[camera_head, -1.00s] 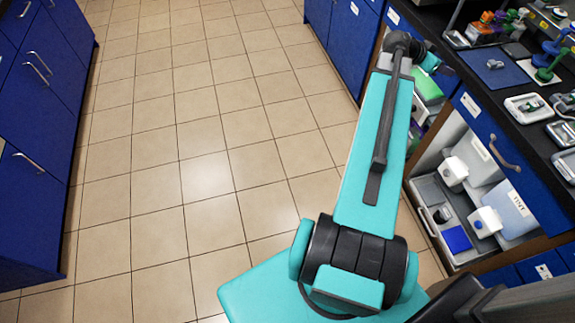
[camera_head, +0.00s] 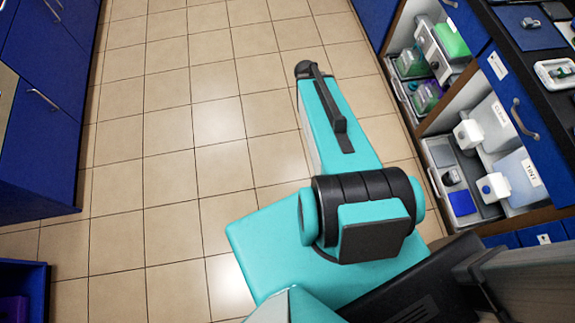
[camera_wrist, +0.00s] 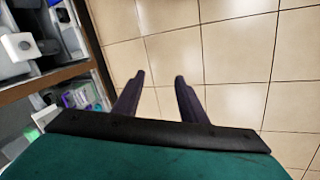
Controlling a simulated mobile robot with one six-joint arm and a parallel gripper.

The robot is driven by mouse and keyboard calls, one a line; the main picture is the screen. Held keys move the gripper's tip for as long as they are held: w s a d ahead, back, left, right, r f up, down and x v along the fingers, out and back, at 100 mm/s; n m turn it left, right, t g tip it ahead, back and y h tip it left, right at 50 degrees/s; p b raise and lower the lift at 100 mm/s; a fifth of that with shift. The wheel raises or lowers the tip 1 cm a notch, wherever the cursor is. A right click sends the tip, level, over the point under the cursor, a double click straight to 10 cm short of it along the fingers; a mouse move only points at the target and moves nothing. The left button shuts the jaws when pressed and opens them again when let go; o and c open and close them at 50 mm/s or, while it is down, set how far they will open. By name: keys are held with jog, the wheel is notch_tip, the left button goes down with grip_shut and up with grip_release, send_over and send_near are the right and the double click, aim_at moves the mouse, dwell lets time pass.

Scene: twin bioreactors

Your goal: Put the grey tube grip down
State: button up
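My gripper (camera_wrist: 160,78) shows in the wrist view with its two dark fingers apart. Nothing is between them, and only tiled floor shows beyond. In the head view my gripper is hidden beyond the end of my arm. A small grey item (camera_head: 531,22) lies on a blue mat (camera_head: 518,38) on the dark bench at the top right of the head view. It is too small to tell for sure whether it is the grey tube grip. My gripper is well away from it.
Below the bench, an open cabinet holds a grey tray (camera_head: 436,155) with white-capped bottles. A drawer with a handle (camera_head: 524,120) is above it. Green-lidded boxes (camera_head: 451,40) sit further back. Blue cabinets (camera_head: 40,110) stand at the left. The tiled floor (camera_head: 180,130) between is clear.

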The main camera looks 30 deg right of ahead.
jog(key=s+a+f+n+g+y, duration=0.1)
jog(key=s+a+f+n, duration=0.2)
jog(key=s+a+f, duration=0.2)
jog(key=s+a+f+n+g+y, duration=0.2)
jog(key=s+a+f+n, duration=0.2)
jog(key=s+a, duration=0.7)
jog(key=a+f, duration=0.1)
jog(key=a, duration=0.6)
jog(key=shift+s+a+f+g+y, duration=0.3)
jog(key=shift+f, duration=0.05)
